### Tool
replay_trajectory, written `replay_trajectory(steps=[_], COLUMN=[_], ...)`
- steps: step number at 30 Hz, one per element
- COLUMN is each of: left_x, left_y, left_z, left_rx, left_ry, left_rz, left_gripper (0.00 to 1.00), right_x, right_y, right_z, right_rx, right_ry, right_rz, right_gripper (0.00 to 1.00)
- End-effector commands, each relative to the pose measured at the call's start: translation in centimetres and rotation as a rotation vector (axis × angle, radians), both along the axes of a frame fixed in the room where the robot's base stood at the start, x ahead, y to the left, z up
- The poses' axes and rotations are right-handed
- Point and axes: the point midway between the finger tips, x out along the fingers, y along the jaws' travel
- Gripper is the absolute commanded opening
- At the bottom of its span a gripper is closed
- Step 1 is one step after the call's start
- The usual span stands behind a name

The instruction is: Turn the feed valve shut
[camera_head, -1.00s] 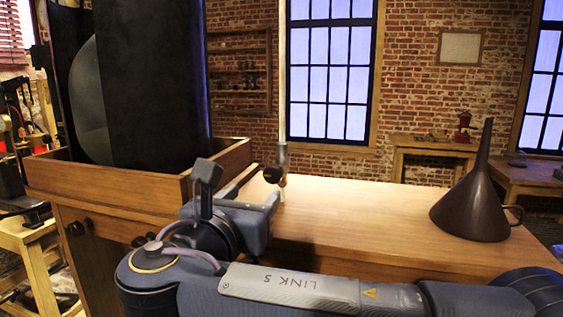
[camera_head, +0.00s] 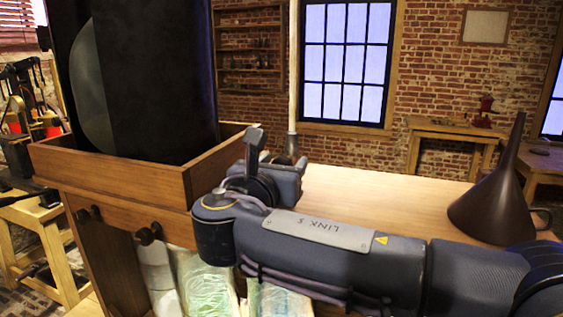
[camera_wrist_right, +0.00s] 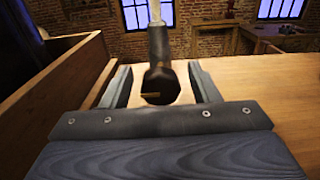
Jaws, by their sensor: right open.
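The feed valve has a dark round knob (camera_wrist_right: 160,88) with a small brass-coloured mark, below a grey fitting on a thin upright pipe (camera_head: 293,75). In the head view the fitting (camera_head: 291,146) shows, but the knob is hidden behind my right gripper (camera_head: 284,170). In the right wrist view my right gripper (camera_wrist_right: 159,77) is open, with one finger on each side of the knob. Gaps show between knob and fingers, so it is not gripped. My left gripper is not in view.
A wooden tray (camera_head: 110,170) holding a large dark jar housing (camera_head: 160,80) stands left of my right gripper. A dark funnel (camera_head: 493,210) stands on the wooden worktop (camera_head: 385,192) at the right. The worktop between them is mostly clear.

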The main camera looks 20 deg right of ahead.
Motion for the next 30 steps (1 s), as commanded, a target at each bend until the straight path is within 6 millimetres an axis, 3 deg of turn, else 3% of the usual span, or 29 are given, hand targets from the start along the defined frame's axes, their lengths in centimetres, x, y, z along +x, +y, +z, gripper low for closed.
replay_trajectory(steps=[5, 15, 30], left_x=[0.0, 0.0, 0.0], left_y=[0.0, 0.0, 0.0], left_z=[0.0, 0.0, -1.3], left_rx=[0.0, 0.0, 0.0], left_ry=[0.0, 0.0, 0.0], left_rz=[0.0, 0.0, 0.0], left_gripper=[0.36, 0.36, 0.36], right_x=[0.0, 0.0, 0.0], right_y=[0.0, 0.0, -0.1], right_z=[0.0, -0.1, -0.3], right_rx=[0.0, 0.0, 0.129], right_ry=[0.0, 0.001, -0.084], right_rz=[0.0, 0.0, -0.001], right_gripper=[0.54, 0.12, 0.12])
